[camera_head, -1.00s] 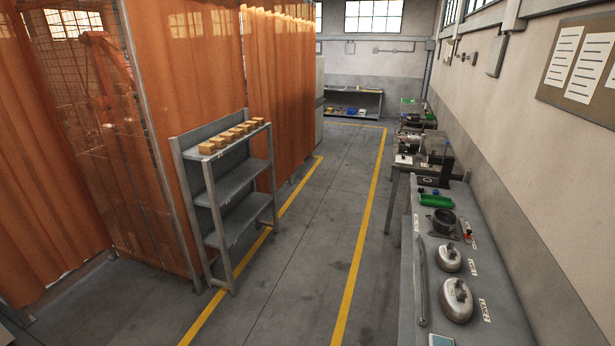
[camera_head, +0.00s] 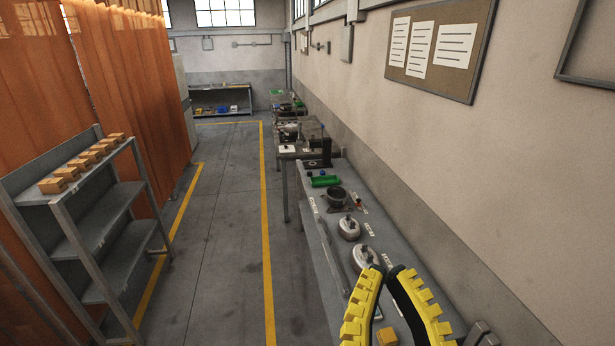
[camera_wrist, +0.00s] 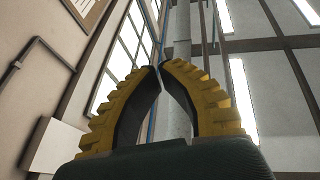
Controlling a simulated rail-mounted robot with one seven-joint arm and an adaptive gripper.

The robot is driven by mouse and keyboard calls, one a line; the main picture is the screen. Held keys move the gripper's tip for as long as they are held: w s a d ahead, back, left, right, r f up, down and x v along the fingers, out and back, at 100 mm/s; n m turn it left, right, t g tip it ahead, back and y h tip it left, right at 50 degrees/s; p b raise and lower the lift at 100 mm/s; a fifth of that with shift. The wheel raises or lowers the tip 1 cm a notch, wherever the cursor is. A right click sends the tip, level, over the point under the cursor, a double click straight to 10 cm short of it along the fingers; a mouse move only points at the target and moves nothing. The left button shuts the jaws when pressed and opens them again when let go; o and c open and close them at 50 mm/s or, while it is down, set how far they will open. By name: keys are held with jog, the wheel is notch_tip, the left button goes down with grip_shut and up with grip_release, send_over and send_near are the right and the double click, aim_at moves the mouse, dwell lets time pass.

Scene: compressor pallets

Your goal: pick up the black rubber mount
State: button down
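I cannot pick out the black rubber mount for certain. Small dark pieces (camera_head: 310,174) lie behind a green part (camera_head: 325,181) at the far end of the grey bench (camera_head: 315,228) in the head view; they are too small to identify. My gripper (camera_head: 387,269) rises at the bottom right of the head view, in front of the bench's near end. Its yellow and black fingers curve together until their tips nearly meet, with nothing seen between them. The wrist view shows the gripper (camera_wrist: 160,68) too, pointing up towards windows and ceiling, with no bench in sight.
A dark round pot (camera_head: 336,194) and grey domed parts (camera_head: 349,229) stand along the bench. An orange-yellow block (camera_head: 387,337) shows between my fingers. A shelf (camera_head: 103,225) with small boxes stands left. The floor aisle (camera_head: 225,240) is clear. A wall (camera_head: 480,170) borders the bench.

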dwell(0.3)
jog(key=shift+c, duration=2.2)
grip_release()
